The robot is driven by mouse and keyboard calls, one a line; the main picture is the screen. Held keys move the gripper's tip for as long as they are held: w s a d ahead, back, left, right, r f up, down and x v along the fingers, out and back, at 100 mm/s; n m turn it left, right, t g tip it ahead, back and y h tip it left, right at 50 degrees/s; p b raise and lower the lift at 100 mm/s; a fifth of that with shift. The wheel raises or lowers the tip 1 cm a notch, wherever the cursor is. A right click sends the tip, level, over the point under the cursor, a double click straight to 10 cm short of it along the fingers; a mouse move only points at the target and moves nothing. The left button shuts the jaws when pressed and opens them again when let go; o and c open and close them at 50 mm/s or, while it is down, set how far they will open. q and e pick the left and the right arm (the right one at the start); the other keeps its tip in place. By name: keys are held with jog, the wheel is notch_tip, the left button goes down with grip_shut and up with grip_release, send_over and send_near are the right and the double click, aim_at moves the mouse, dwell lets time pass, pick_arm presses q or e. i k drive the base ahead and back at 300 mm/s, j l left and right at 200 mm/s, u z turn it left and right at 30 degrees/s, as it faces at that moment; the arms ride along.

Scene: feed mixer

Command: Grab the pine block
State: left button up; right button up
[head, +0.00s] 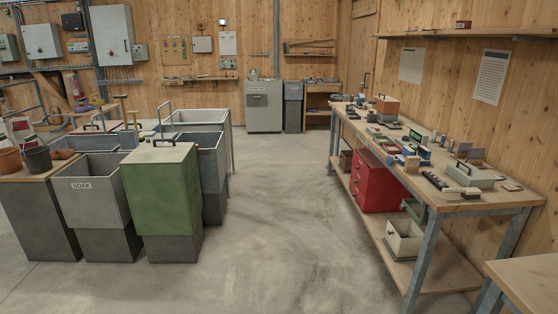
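No gripper of mine shows in the head view. I cannot pick out the pine block with certainty; many small items on the long workbench (400,152) are too small to tell apart. A brown box-like item (387,107) with a dark top stands near the bench's far end. Several small blocks and cases in blue, grey and reddish tones lie along the bench top, with a grey-green case (470,176) near its close end.
A red drawer cabinet (375,183) and a pale bin (404,240) sit on the bench's lower shelf. A green bin (160,190) and a grey bin labelled SOAK (95,190) stand at left. A table corner (530,285) juts in at lower right. Open concrete floor (275,220) lies between.

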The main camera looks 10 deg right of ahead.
aim_at(413, 163)
jog(key=i+z, duration=0.25)
jog(key=i, duration=0.2)
jog(key=i+j+z, duration=0.3)
jog(key=i, duration=0.2)
jog(key=i+j+z, duration=0.25)
jog(key=i, duration=0.2)
jog(key=i+j+z, duration=0.3)
jog(key=i, duration=0.1)
